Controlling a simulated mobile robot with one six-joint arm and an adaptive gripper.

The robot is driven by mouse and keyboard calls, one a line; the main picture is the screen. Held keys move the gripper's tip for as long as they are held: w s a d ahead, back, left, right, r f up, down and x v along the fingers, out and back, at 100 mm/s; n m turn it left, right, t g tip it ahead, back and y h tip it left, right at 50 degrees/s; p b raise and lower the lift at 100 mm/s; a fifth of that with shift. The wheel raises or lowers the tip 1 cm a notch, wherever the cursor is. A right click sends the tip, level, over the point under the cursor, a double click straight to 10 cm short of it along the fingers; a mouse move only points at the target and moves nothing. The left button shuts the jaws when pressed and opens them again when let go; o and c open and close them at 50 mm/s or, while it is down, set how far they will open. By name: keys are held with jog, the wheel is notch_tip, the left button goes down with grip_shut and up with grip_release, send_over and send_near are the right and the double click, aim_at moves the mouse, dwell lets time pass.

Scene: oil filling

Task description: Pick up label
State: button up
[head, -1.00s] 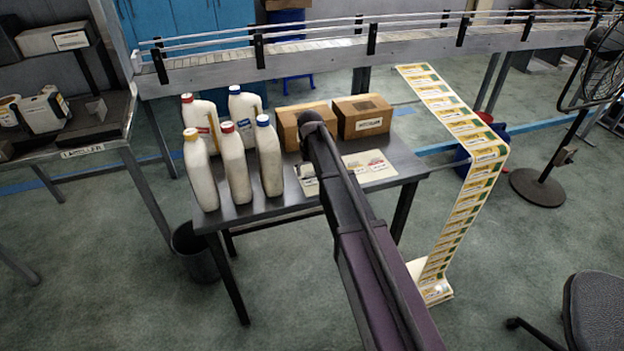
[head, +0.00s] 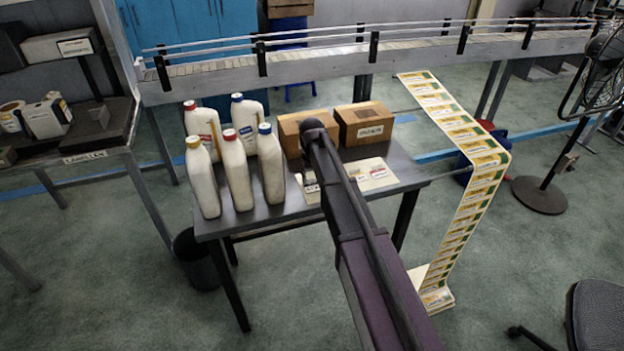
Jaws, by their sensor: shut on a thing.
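A pale sheet with small printed labels (head: 378,172) lies on the front right of the metal table (head: 270,214). Red-printed and dark-printed labels show on it to the right of my arm. More of the sheet shows just left of my arm, but its details are too small to tell. My arm crosses in front of the table and covers the middle of the sheet. My gripper is hidden behind the arm, so I cannot see its fingers or what is in them.
Several white bottles (head: 235,168) with red, blue and yellow caps stand on the table's left. Two cardboard boxes (head: 364,123) stand at the back. A long label strip (head: 470,190) hangs down to the floor at right. A conveyor (head: 300,65) runs behind. A fan (head: 541,194) stands far right.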

jog(key=shift+r+p, duration=1.5)
jog(key=shift+r, duration=0.05)
jog(key=s+d+r+p, duration=0.1)
jog(key=s+d, duration=0.1)
jog(key=s, duration=1.4)
jog(key=shift+d+r, duration=0.2)
jog(key=shift+r, duration=0.1)
